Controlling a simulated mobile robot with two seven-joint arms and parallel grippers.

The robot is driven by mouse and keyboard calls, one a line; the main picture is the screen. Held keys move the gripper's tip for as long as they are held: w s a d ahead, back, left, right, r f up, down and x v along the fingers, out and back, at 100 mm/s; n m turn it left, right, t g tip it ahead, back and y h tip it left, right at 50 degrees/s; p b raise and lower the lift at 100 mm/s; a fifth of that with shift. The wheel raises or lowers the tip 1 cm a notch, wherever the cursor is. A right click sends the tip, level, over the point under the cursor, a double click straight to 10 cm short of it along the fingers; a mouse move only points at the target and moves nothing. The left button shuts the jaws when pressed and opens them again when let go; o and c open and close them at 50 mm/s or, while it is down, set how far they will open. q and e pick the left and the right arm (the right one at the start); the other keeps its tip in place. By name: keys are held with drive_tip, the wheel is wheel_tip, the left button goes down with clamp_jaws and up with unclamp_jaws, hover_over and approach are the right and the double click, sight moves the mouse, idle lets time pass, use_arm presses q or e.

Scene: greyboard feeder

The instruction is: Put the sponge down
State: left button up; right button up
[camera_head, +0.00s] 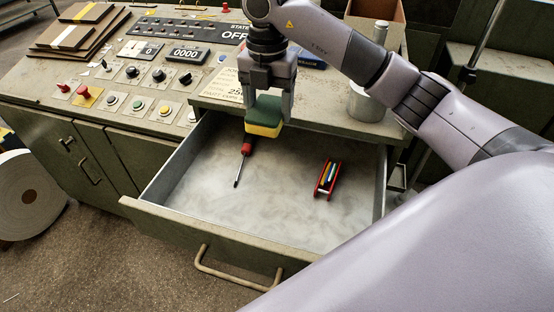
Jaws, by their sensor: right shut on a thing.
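The sponge (265,114), green on top and yellow below, is held between the fingers of my right gripper (267,98). The gripper points down and is shut on the sponge, over the rear part of the open drawer (160,212). The sponge's underside seems to be above the drawer floor, but the exact gap cannot be told. My left gripper is not in view.
A red-handled screwdriver (245,155) and a red holder with several coloured items (327,178) lie in the drawer. The drawer's front and left floor is clear. A control panel (150,80) with knobs and buttons is left; a metal cup (366,102) stands behind right.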

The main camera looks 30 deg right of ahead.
hover_over(287, 168)
drive_tip(key=w+a, duration=0.2)
drive_tip(key=a, duration=0.1)
drive_tip(key=f, duration=1.3)
drive_tip(key=shift+s+a+f, duration=0.1)
drive_tip(key=shift+a+f, duration=0.1)
drive_tip(key=d, duration=0.1)
drive_tip(key=s+d+p, duration=0.1)
drive_tip(key=s+d, duration=0.1)
drive_tip(key=shift+d+f+p, duration=0.25)
drive_tip(key=shift+f+p, duration=0.05)
drive_tip(key=shift+p, duration=0.1)
drive_tip(key=shift+f, duration=0.3)
drive_tip(key=shift+f, duration=0.15)
drive_tip(key=o, duration=1.1)
